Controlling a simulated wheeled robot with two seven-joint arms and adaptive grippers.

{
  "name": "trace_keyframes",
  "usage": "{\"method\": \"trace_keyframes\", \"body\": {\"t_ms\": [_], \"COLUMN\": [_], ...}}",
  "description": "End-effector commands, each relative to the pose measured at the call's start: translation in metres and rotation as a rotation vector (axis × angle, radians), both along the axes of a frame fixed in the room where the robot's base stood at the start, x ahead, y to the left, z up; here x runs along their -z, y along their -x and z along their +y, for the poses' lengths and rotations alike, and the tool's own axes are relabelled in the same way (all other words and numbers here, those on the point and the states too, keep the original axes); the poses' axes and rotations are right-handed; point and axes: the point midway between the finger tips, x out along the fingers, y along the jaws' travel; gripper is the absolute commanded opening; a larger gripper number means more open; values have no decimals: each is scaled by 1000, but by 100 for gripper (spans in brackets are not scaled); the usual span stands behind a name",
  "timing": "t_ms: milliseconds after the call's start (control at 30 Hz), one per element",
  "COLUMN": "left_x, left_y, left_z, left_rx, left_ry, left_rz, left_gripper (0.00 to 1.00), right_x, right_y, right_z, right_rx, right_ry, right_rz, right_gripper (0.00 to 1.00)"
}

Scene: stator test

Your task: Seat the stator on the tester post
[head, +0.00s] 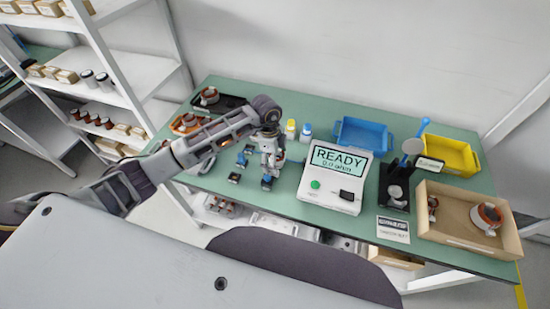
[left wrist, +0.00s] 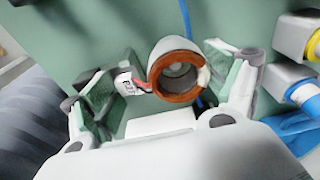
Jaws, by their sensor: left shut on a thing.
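My left gripper (head: 268,165) reaches over the middle-left of the green table in the head view. In the left wrist view its two fingers (left wrist: 170,98) stand either side of a stator (left wrist: 173,72), a copper-brown ring with a pale body and hollow centre, and it is shut on it. In the head view the held stator is not clearly seen. A black stand with a pale post (head: 396,190) stands right of the white tester (head: 334,178), which reads READY. My right gripper is out of view.
A cardboard tray (head: 455,222) with a stator (head: 487,217) lies at the right. Blue (head: 361,135) and yellow (head: 448,154) bins stand at the back. A blue-ended handle (head: 416,140) rises by the stand. Shelves (head: 125,80) stand left.

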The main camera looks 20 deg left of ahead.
Motion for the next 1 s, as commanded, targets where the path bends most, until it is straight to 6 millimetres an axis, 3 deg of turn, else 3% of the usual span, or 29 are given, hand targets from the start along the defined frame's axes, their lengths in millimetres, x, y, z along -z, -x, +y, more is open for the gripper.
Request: {"method": "trace_keyframes", "body": {"t_ms": [1000], "left_x": [10], "left_y": [0], "left_z": [0], "left_rx": [0], "left_ry": [0], "left_rz": [-1], "left_gripper": [52], "right_x": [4], "right_y": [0], "right_z": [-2], "right_rx": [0], "right_ry": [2], "right_rz": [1], "right_gripper": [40]}}
